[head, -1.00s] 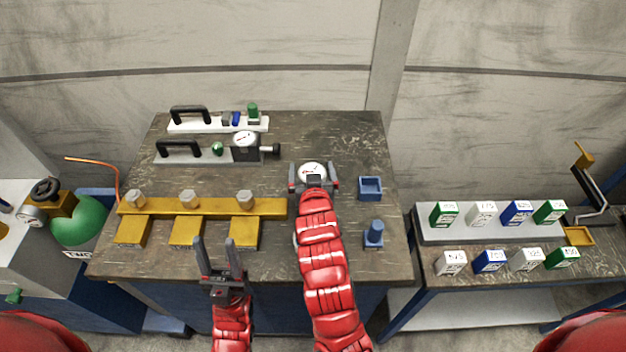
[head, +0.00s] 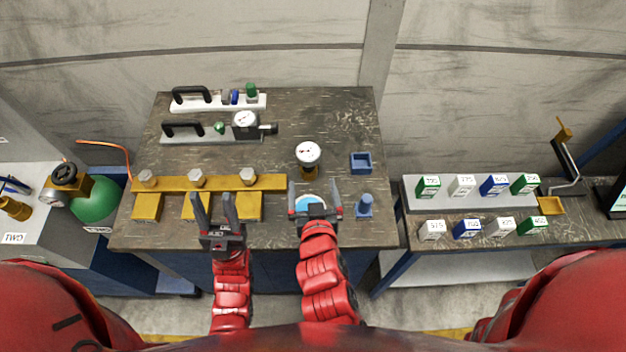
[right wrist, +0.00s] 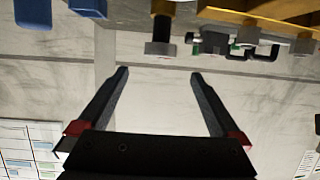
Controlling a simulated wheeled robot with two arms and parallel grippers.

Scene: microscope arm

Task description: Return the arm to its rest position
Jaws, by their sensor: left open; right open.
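My right gripper (head: 314,190) is open and empty over the front right part of the workbench (head: 330,115). Its two fingers are spread wide in the right wrist view (right wrist: 159,73), with nothing between them. A round white-faced gauge on a brass base (head: 308,155) stands upright just beyond it, apart from the fingers. The gauge also shows upside down in the right wrist view (right wrist: 162,22). A blue and white disc (head: 312,202) is partly hidden behind the right gripper. My left gripper (head: 213,197) is open in front of the yellow manifold (head: 270,182), overlapping it in view.
A blue square tray (head: 361,163) and a blue post (head: 365,206) stand right of my right gripper. Two plates with black handles (head: 180,104) lie at the back left. A side bench (head: 400,262) holds labelled boxes. The back right of the workbench is clear.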

